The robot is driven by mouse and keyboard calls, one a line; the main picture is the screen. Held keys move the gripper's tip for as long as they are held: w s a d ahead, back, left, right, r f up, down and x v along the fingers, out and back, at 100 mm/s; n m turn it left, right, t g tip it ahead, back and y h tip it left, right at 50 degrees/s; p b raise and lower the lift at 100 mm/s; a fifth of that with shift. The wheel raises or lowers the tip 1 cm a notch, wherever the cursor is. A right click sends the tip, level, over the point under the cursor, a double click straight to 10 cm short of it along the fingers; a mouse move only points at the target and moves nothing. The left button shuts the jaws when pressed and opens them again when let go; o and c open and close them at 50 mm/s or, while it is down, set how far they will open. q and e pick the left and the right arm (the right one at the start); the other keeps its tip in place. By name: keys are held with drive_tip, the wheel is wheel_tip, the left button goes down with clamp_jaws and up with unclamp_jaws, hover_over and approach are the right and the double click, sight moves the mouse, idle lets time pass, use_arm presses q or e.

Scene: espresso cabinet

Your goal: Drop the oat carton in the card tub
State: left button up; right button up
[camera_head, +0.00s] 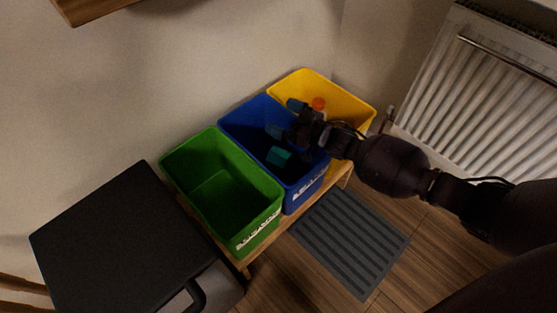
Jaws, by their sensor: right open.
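Three tubs stand in a row: a green tub (178,160), a blue tub (236,122) and a yellow tub (318,80). Their labels are too small to read, so I cannot tell by print which is the card tub. A small teal box-shaped thing (279,156), likely the oat carton, lies inside the blue tub. My right gripper (284,118) reaches in from the right over the blue tub, its fingers apart, with the teal thing below and clear of them. My left gripper is not in view.
The tubs stand on a low wooden bench (345,175) against the wall. An orange-red thing (319,103) shows at the yellow tub. A black cabinet or bin (120,235) stands at left, a radiator (485,75) at right. A grey striped mat (350,240) lies on the floor.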

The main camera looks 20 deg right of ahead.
use_arm(q)
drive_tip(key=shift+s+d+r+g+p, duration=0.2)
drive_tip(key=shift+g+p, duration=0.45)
drive_tip(key=shift+p, duration=1.2)
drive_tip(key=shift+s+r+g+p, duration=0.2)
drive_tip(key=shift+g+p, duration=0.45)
drive_tip(key=shift+p, duration=1.15)
use_arm(e)
wheel_tip(320, 180, up, 20)
drive_tip(key=shift+f, duration=0.2)
use_arm(q)
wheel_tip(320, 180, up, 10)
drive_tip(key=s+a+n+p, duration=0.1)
drive_tip(key=p, duration=1.4)
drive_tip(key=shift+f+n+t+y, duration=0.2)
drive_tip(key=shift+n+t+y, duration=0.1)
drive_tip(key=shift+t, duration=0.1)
use_arm(e)
drive_tip(key=s+d+f+m+g+h, duration=0.1)
drive_tip(key=s+h, duration=0.4)
drive_tip(key=s, duration=1.8)
drive_tip(key=s+d+f+m+g+h, duration=0.2)
drive_tip(key=s+m+h, duration=0.2)
drive_tip(key=s, duration=2)
drive_tip(key=shift+s+d+m+g+h, duration=0.25)
drive_tip(key=shift+s+m+g+h, duration=0.15)
drive_tip(key=shift+h, duration=0.3)
